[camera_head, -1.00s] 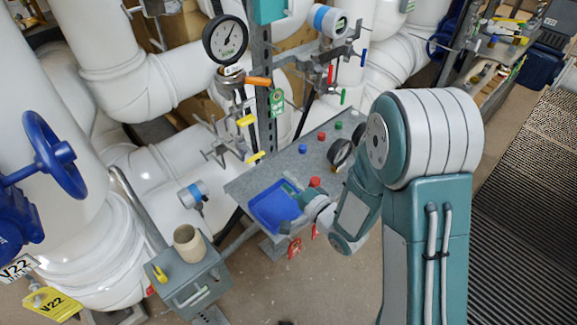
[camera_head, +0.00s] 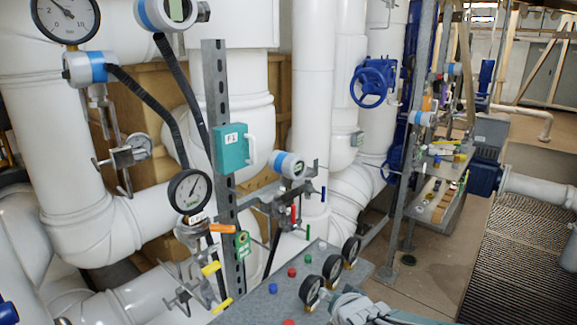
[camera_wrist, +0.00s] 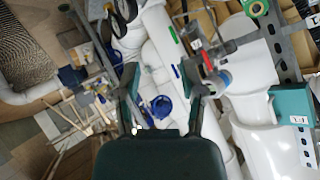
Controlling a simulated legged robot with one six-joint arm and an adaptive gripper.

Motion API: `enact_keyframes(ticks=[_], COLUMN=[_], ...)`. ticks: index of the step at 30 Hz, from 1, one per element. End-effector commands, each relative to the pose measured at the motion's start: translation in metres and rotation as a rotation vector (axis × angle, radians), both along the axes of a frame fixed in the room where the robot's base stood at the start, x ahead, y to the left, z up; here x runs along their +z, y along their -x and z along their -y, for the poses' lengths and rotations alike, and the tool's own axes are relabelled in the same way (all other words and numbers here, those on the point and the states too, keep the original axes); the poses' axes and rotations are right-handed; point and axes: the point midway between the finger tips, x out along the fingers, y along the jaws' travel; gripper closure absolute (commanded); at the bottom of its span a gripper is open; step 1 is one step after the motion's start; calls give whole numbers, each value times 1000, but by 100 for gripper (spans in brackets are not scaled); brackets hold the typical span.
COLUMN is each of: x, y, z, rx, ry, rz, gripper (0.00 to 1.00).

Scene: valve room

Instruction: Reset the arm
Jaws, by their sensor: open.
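My gripper (camera_wrist: 163,82) shows in the wrist view, its two dark fingers spread wide apart with nothing held between them. White pipes and a blue valve wheel (camera_wrist: 161,106) are seen beyond the fingers, apart from them. In the head view only a grey-teal part of my arm (camera_head: 360,311) shows at the bottom edge, beside the grey bench; the rest of the arm is out of that frame.
The grey bench (camera_head: 260,305) carries colored buttons and several black gauges. A slotted metal post (camera_head: 219,130) holds a teal box (camera_head: 232,148). White pipes fill the left and middle. Shelves (camera_head: 437,195) and a floor grating (camera_head: 515,245) lie right.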

Motion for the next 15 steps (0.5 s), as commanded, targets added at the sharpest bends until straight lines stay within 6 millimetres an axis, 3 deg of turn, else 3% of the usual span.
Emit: enact_keyframes(ticks=[6,15], x=[32,54], y=[56,158], z=[40,61], rx=[-10,117], ry=[204,365], rz=[-135,-368], gripper=[48,48])
